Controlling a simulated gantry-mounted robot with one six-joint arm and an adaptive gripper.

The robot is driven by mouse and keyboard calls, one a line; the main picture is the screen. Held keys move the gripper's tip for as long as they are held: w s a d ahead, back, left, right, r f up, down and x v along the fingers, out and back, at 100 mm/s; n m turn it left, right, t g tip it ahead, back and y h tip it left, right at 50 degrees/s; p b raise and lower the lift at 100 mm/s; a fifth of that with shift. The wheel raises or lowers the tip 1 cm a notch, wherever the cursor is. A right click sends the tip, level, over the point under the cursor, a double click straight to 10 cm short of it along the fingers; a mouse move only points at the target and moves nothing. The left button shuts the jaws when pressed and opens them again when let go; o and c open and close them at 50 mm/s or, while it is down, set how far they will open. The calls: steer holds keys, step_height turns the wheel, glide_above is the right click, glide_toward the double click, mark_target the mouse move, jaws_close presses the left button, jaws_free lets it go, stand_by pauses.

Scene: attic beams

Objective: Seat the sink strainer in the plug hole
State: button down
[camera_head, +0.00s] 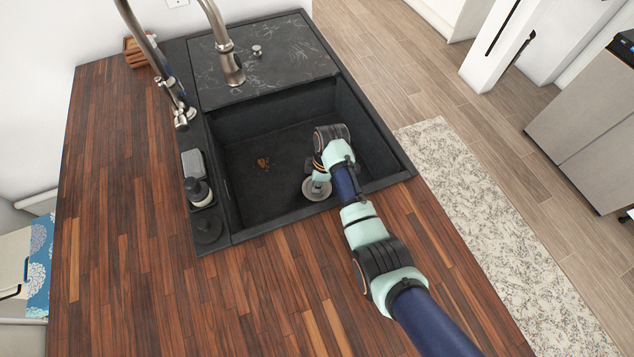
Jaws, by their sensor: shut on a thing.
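The dark sink basin (250,195) is sunk in a wooden counter. My arm reaches over the front rim from the lower right, and my gripper (317,177) points down into the basin, near its front right part. A round silvery disc (316,191) shows right at the fingertips. My gripper is shut on the sink strainer, which is mostly hidden by the fingers. I cannot tell how much of the disc is strainer and how much is plug hole rim, or whether the strainer touches the hole.
An orange-brown scrap (263,163) lies on the basin floor to the left. A marbled board (285,72) with a small metal knob (257,50) covers the back. A faucet (226,62) overhangs it. A soap bottle (198,192) stands on the left ledge.

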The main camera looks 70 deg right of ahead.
mark_target(323, 189)
steer(key=shift+f, duration=0.15)
steer(key=c, duration=1.1)
jaws_free()
steer(key=shift+o, duration=0.2)
step_height(323, 189, up, 12)
steer(key=s+p, duration=0.1)
steer(key=shift+s+d+p, duration=0.35)
steer(key=shift+p, duration=0.05)
